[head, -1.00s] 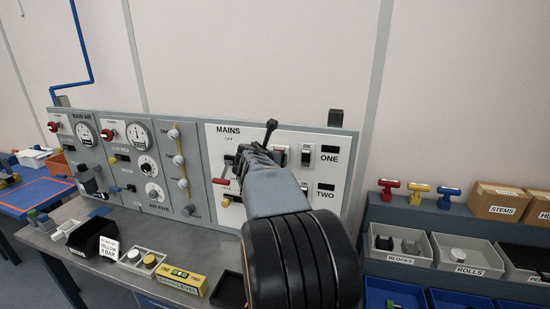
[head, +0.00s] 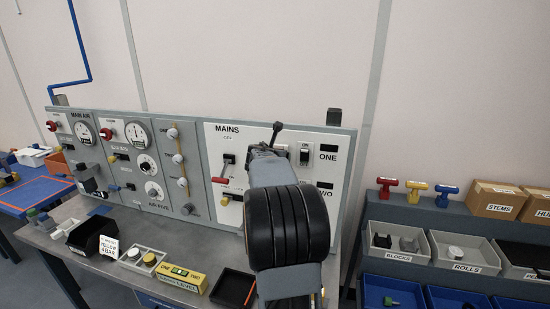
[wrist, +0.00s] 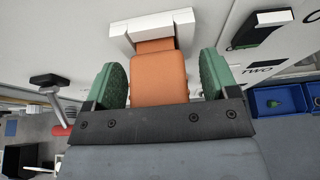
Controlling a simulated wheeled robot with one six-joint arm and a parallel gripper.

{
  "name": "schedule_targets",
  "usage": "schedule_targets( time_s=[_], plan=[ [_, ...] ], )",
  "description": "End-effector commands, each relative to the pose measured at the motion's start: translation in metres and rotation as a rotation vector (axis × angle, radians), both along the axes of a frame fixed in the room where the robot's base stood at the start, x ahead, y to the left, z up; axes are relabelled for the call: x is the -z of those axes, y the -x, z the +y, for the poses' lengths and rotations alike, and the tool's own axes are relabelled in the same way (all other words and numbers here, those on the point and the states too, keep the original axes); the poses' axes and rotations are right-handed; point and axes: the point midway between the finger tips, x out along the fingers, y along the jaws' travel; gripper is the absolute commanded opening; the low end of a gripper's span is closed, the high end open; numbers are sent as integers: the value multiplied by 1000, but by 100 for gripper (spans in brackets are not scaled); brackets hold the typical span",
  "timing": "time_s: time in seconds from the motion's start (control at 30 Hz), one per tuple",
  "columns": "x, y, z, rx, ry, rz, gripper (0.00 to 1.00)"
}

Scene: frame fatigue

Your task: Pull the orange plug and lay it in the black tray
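The orange plug (wrist: 158,78) sits in a white socket frame (wrist: 152,28) on the panel, in the wrist view. My gripper (wrist: 164,80) has its green fingers on either side of the plug. The left finger is close against it and a gap shows on the right, so the gripper looks open. In the head view my arm hides the plug and the fingers. A shallow black tray (head: 226,290) lies on the bench front, left of my arm, with a thin orange line at its right side.
The MAINS panel (head: 225,137) has switches and a red-handled lever (head: 220,180) near my arm. A deeper black bin (head: 84,240) stands further left. Shelves with grey bins (head: 400,256) are at right.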

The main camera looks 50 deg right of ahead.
Motion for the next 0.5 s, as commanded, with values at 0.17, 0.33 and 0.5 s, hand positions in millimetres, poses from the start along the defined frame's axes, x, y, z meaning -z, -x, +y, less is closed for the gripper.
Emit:
schedule_targets(
  time_s=[0.17, 0.33, 0.5],
  plan=[
    [0, 0, 0, 0, 0, 0, 63],
    [0, 0, 0, 0, 0, 0, 46],
    [0, 0, 0, 1, 0, 0, 30]
  ],
)
